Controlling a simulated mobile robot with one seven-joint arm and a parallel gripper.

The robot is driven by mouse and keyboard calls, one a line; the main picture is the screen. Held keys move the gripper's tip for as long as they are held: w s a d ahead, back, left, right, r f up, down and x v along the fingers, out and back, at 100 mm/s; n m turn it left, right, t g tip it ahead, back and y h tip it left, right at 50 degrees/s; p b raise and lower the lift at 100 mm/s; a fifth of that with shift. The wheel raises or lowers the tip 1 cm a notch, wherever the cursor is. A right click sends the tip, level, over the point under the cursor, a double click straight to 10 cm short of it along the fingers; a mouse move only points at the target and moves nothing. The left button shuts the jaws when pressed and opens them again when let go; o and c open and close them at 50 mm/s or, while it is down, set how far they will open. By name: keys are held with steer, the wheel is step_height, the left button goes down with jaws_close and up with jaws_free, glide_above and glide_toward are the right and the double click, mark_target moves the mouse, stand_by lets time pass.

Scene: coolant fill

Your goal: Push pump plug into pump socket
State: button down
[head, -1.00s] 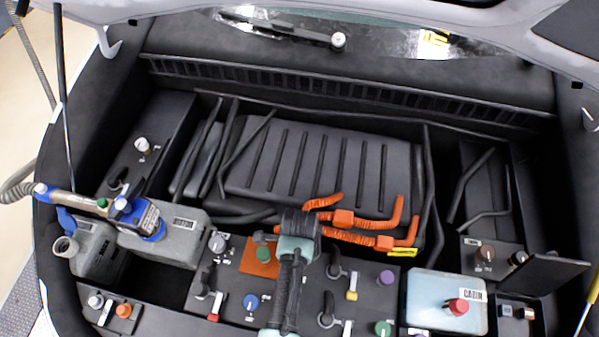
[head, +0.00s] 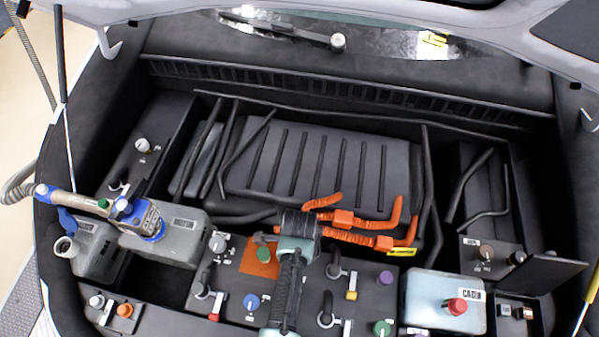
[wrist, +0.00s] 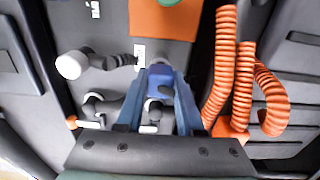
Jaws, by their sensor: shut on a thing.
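My gripper (wrist: 161,78) shows in the wrist view as two blue fingers closing together over the dark panel, just below an orange plate. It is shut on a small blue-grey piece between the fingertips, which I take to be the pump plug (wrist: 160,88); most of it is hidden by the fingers. I cannot make out the pump socket or whether the plug touches it. In the head view my arm covers the gripper and the plug.
Orange corrugated hoses (wrist: 243,75) run close on the right of my gripper. A pale knob (wrist: 72,65) stands to its left. In the head view, a grey tank (head: 175,240) with a blue handheld device is at left, and a pale cabin box (head: 445,290) is at right.

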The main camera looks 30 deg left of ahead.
steer(key=shift+f+b, duration=0.75)
steer(key=shift+f, duration=0.2)
steer(key=shift+c, duration=2.3)
jaws_free()
steer(key=shift+r, duration=0.1)
step_height(320, 180, up, 13)
steer(key=shift+b, duration=0.35)
steer(key=shift+c, duration=0.3)
